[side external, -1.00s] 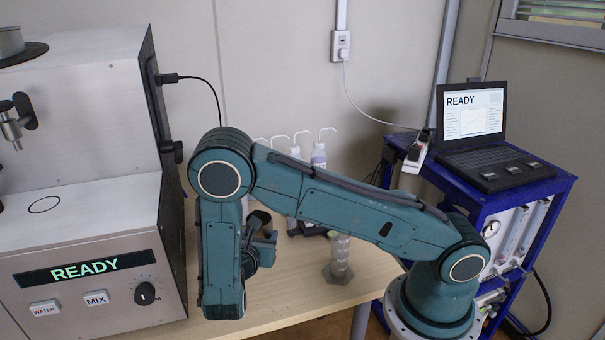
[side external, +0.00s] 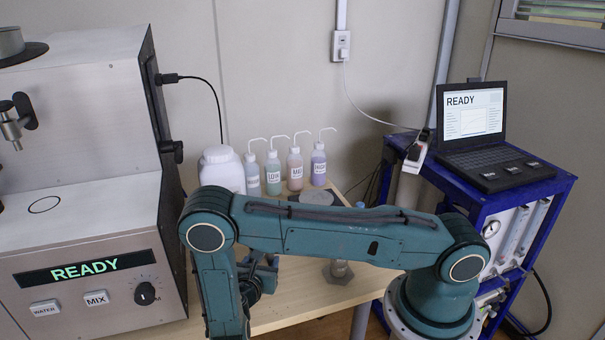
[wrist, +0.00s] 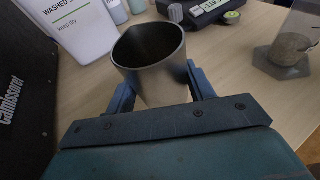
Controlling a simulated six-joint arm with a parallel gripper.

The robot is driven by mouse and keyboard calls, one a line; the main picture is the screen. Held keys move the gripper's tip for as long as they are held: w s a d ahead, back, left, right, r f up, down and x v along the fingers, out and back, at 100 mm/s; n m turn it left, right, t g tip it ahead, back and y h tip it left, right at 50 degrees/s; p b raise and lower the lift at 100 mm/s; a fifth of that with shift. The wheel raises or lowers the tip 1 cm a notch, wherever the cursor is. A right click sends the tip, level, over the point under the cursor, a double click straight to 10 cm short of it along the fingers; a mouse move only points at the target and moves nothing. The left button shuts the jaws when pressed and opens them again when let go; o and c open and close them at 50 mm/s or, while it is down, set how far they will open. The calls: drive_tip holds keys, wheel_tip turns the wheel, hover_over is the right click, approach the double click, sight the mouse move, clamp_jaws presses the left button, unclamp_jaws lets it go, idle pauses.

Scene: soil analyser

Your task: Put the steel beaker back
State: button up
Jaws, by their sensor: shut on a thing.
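The steel beaker (wrist: 150,62) is an open, empty-looking metal cup in the middle of the wrist view. My gripper (wrist: 161,88) is shut on it, with one blue finger on each side of its wall. The beaker's mouth faces up toward the wrist camera. In the side view my gripper (side external: 262,272) is low over the table, partly behind my arm, and the beaker is hidden there. I cannot tell whether the beaker's base touches the table.
The soil analyser (side external: 90,225) stands left, reading READY. A white jar (side external: 221,170) and several wash bottles (side external: 296,170) line the back. A balance (wrist: 205,10) lies beyond the beaker. A clear cylinder on a hexagonal foot (wrist: 290,50) stands right.

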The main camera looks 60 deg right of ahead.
drive_tip(key=shift+f, duration=1.6)
drive_tip(key=o, duration=1.1)
drive_tip(key=shift+f, duration=0.15)
drive_tip(key=shift+c, duration=0.2)
drive_tip(key=shift+a+r, duration=0.1)
drive_tip(key=shift+r, duration=0.1)
drive_tip(key=v, duration=1.2)
drive_tip(key=shift+f, duration=0.1)
